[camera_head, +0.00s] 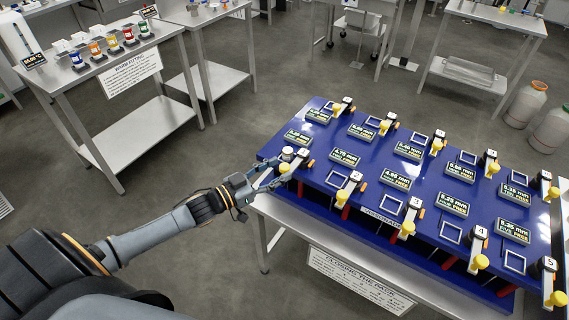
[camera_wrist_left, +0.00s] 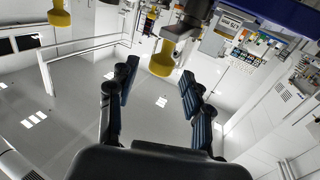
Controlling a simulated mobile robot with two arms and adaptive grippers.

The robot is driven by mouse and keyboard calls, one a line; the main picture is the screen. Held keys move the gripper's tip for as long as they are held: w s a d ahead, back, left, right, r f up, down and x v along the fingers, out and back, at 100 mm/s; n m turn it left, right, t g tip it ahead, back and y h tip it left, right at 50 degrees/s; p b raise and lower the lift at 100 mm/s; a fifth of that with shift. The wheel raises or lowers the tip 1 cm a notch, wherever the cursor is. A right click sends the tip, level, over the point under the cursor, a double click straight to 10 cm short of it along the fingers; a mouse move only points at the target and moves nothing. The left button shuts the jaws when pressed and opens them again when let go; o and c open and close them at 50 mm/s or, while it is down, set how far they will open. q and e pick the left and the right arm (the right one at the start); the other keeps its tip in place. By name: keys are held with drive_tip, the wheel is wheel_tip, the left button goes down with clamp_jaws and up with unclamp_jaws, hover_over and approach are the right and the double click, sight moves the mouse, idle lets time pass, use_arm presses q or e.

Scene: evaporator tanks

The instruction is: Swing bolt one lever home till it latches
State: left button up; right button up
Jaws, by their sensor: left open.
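A blue plate pack (camera_head: 330,180) lies on a metal table, with a row of numbered yellow-tipped levers along its near edge. The lever at the near left end (camera_head: 284,168) stands left of the one marked 2; its own label is too small to read surely. My left gripper (camera_head: 272,178) is right at this lever's yellow knob, with fingers spread. In the left wrist view a yellow knob (camera_wrist_left: 163,58) shows just beyond and between the open fingers (camera_wrist_left: 158,78); contact cannot be told. My right gripper is not in view.
The lever marked 2 (camera_head: 342,197) stands to the right, with more levers along both long edges. Small displays (camera_head: 344,158) sit on the blue top. A side table (camera_head: 130,75) with coloured pots stands at the back left. Floor between the tables is clear.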

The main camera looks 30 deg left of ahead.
sight(285, 166)
use_arm(q)
drive_tip(key=shift+x, duration=1.65)
clamp_jaws()
